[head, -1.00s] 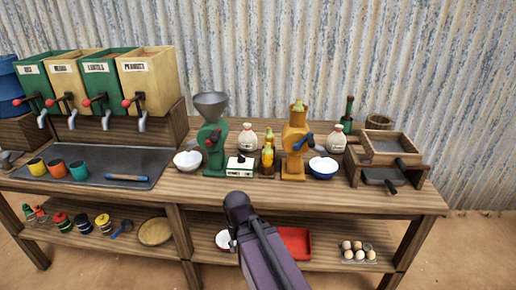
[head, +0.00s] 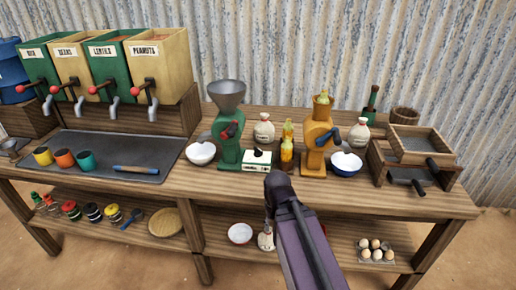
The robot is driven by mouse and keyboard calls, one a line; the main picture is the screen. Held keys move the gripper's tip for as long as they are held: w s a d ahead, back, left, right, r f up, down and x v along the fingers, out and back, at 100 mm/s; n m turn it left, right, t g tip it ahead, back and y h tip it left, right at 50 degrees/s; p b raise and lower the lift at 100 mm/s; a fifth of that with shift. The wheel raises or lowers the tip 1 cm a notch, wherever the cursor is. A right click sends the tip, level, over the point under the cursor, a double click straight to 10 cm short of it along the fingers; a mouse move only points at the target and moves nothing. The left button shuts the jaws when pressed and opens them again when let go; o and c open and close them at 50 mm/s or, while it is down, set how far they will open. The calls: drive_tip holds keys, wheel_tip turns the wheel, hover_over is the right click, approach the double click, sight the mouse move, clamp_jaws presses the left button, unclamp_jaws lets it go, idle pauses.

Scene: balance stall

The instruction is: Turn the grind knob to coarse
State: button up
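Two grain mills stand on the wooden counter. The green mill (head: 230,150) has a grey funnel hopper (head: 227,92) and a red handle (head: 230,129). The yellow-orange mill (head: 314,158) holds corn at its top and has a blue handle (head: 331,136). I cannot make out a separate grind knob or any coarse marking on either mill at this size. My arm, with a purple link and a dark joint, rises in front of the counter below the mills. My gripper does not show, so its state and any hold are hidden.
A white bowl (head: 201,153) is left of the green mill. A small scale (head: 257,160), bottles (head: 287,154) and a sack (head: 264,130) stand between the mills. A blue bowl (head: 346,164) and a wooden sifter box (head: 418,150) are at right. Labelled bins (head: 161,75) stand left.

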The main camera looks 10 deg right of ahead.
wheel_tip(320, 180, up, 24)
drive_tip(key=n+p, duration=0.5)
drive_tip(key=p, duration=1.9)
hover_over(258, 148)
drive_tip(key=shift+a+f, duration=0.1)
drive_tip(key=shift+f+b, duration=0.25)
drive_tip(key=shift+b, duration=0.1)
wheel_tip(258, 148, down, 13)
drive_tip(key=b, duration=1.3)
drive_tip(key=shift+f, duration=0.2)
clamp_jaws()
